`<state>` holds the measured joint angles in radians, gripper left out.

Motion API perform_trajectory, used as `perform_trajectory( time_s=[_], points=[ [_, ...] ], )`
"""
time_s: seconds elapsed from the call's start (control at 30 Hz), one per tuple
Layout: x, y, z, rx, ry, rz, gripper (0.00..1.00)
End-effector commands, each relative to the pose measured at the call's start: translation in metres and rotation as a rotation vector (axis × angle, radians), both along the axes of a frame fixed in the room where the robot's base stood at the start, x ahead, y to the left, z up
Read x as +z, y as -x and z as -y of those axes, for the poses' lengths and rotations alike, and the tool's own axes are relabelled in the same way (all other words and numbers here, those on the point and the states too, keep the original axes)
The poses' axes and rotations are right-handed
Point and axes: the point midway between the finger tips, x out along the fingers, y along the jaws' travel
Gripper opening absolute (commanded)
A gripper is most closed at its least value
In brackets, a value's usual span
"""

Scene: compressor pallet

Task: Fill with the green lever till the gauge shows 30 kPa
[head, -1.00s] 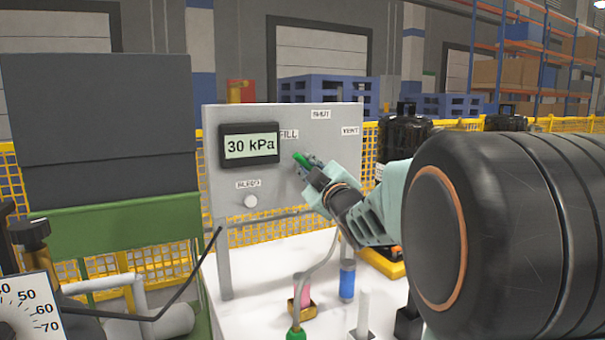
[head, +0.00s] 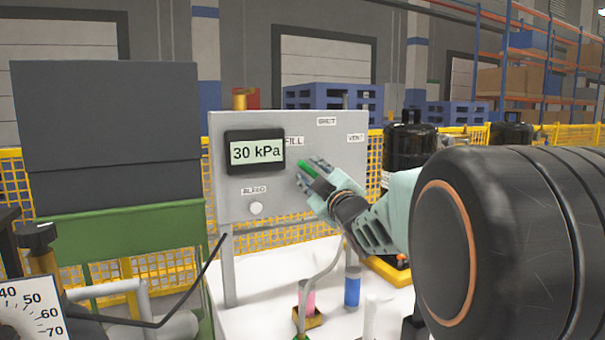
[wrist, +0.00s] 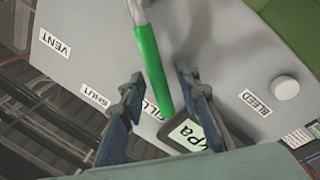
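The green lever (head: 308,169) on the grey panel (head: 240,206) tilts up and left toward the FILL label (head: 294,141). The gauge display (head: 255,152) reads 30 kPa. My gripper (head: 318,176) is at the lever in the head view. In the wrist view, the lever (wrist: 152,62) lies between the two spread fingers of my gripper (wrist: 160,76), with visible gaps on both sides. Its far end overlaps the edge of the display (wrist: 190,134), which shows only partly there. The lever's pivot is hidden behind my gripper in the head view.
SHUT (head: 327,121) and VENT (head: 356,138) labels are along the panel's upper right. A white BLEED knob (head: 256,208) is low on the panel. A dial gauge (head: 32,308) stands front left. Hoses and small fittings occupy the white surface below.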

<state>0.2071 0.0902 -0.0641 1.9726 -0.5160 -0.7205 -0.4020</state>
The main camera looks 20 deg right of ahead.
Motion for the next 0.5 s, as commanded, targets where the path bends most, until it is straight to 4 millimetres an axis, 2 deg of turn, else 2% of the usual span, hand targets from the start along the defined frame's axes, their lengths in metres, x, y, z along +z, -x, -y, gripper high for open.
perform_trajectory(
  time_s=[0.17,0.5],
  points=[
    [-0.001,0.011,0.001,-0.001,0.000,0.001,0.30],
    [-0.008,0.061,0.004,-0.002,0.001,0.000,0.30]
  ],
)
